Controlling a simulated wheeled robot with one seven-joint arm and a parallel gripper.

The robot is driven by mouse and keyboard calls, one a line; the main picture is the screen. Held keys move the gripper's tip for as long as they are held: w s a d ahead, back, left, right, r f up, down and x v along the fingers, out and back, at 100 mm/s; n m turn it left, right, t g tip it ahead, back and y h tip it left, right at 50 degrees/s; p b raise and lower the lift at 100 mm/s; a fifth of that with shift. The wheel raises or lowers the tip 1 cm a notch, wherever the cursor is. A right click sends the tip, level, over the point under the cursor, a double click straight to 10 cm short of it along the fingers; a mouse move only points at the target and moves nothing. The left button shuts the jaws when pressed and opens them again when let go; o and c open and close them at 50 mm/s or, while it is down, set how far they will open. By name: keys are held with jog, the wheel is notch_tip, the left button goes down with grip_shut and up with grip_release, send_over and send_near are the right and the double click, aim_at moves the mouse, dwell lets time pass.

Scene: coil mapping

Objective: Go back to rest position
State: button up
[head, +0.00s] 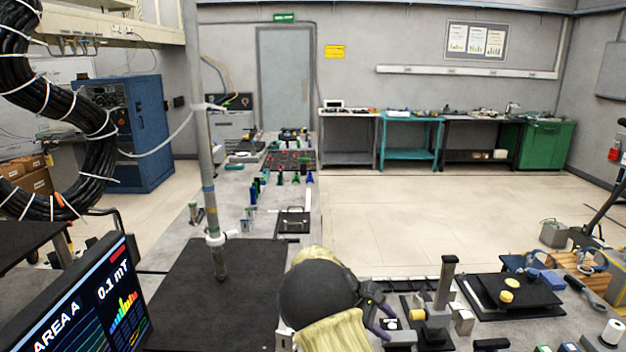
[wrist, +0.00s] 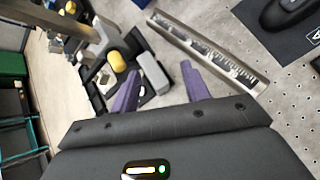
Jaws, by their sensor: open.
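My gripper shows in the wrist view (wrist: 160,88) as two purple fingers spread apart, with nothing between them. Below the fingertips lies a cluttered grey bench. In the head view my arm's dark, rounded joint with yellowish covers fills the bottom centre, and a purple finger (head: 380,312) shows beside it.
A vertical pole probe (head: 207,180) stands over a black mat (head: 215,285) at left, beside a tilted monitor (head: 95,300) reading 0.1 mT. A small post (head: 445,285) and a black tray (head: 500,290) stand right of my arm. Open floor (head: 420,215) lies beyond.

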jog(key=s+a+r+m+t+y+p, duration=0.1)
jog(key=s+r+m+y, duration=0.1)
jog(key=s, duration=0.6)
jog(key=s+a+r+m+t+y+p, duration=0.1)
jog(key=s+r+m+y, duration=0.2)
jog(key=s+m, duration=0.3)
jog(key=s+a+r+m+t+y+p, duration=0.1)
jog(key=s+r+m+y, duration=0.1)
jog(key=s, duration=0.8)
jog(key=shift+s+r+m+y, duration=0.35)
jog(key=shift+m+y, duration=0.55)
jog(key=shift+d, duration=0.1)
